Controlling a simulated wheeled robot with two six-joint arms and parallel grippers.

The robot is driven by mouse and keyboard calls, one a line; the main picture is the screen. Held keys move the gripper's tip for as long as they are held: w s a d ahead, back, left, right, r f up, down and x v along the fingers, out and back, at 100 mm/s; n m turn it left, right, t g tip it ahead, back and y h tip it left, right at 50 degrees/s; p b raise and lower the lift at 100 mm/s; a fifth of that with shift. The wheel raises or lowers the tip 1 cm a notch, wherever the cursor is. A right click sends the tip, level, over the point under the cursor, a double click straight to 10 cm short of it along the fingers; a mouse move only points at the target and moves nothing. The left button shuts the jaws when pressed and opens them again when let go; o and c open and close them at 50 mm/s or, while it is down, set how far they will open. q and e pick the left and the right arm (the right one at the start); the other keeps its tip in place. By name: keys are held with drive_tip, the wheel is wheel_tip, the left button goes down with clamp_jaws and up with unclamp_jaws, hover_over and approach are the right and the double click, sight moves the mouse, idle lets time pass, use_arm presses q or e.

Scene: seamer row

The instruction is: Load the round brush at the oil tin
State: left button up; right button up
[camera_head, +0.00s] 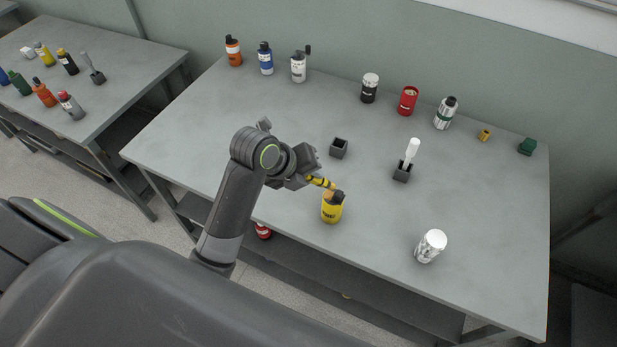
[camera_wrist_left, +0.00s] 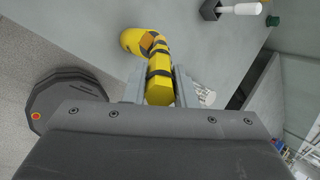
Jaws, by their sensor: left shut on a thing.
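My left gripper (camera_head: 306,177) is shut on the yellow-and-black banded handle of a brush (camera_head: 320,182). In the left wrist view the handle (camera_wrist_left: 160,87) lies between the two fingers. The brush slants down to the right, and its dark head is at the open top of a yellow tin (camera_head: 331,210) near the front edge of the table. The tin also shows in the left wrist view (camera_wrist_left: 131,41), partly behind the brush. I cannot tell how deep the head is in the tin. My right gripper is not in view.
An empty dark square holder (camera_head: 339,149) stands behind the tin. A white-handled brush (camera_head: 412,150) stands in another dark holder (camera_head: 402,172). A white can (camera_head: 430,246) is at the front right. Several bottles and cans, including a red can (camera_head: 408,101), line the back. The table's left part is clear.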

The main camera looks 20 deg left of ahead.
use_arm(q)
drive_tip(key=shift+r, duration=2.2)
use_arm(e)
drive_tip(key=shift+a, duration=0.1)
use_arm(q)
drive_tip(key=shift+s+f, duration=0.1)
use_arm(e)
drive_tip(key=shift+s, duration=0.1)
